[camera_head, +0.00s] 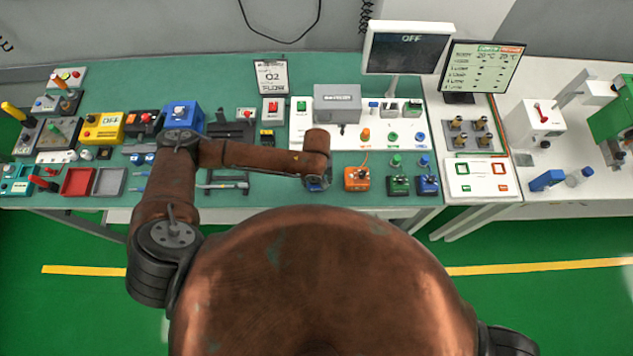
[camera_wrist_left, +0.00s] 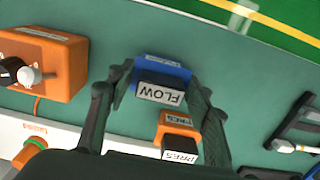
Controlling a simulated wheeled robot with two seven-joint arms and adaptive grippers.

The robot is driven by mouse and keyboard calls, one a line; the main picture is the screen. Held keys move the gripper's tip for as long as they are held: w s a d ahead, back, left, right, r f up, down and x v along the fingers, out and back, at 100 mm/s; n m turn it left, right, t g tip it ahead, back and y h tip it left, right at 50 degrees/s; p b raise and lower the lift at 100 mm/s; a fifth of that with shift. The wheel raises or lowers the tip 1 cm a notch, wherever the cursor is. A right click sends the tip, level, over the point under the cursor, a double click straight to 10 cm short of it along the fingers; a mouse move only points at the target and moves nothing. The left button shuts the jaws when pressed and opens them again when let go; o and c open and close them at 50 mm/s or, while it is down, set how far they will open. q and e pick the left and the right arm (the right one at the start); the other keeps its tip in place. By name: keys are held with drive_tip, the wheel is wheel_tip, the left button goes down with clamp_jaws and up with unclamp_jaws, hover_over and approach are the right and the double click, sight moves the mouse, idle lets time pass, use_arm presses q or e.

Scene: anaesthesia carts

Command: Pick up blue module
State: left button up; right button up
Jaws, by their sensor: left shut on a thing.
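A blue module with a dark front and a white FLOW label (camera_wrist_left: 160,93) sits between the fingers of my left gripper (camera_wrist_left: 160,78) in the left wrist view. The gripper is shut on it, one finger on each side. In the head view my left gripper (camera_head: 316,183) is low at the table's front edge, and only a little blue shows there, mostly hidden by the wrist. I cannot tell whether the module touches the green table top. My right gripper is not in view.
An orange module labelled PRES (camera_wrist_left: 178,134) lies close beside the right finger. An orange box with a knob (camera_head: 356,179) stands just right of the gripper, then a green one (camera_head: 397,186) and a blue one (camera_head: 427,185). A white panel (camera_head: 345,143) lies behind.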

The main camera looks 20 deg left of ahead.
use_arm(q)
drive_tip(key=shift+r, duration=0.15)
drive_tip(key=shift+r, duration=0.2)
wheel_tip(320, 180, up, 2)
drive_tip(key=shift+r, duration=0.1)
drive_tip(key=s+d+r, duration=0.9)
drive_tip(key=d+r, duration=0.1)
drive_tip(key=shift+s+b, duration=0.35)
drive_tip(key=shift+b, duration=0.1)
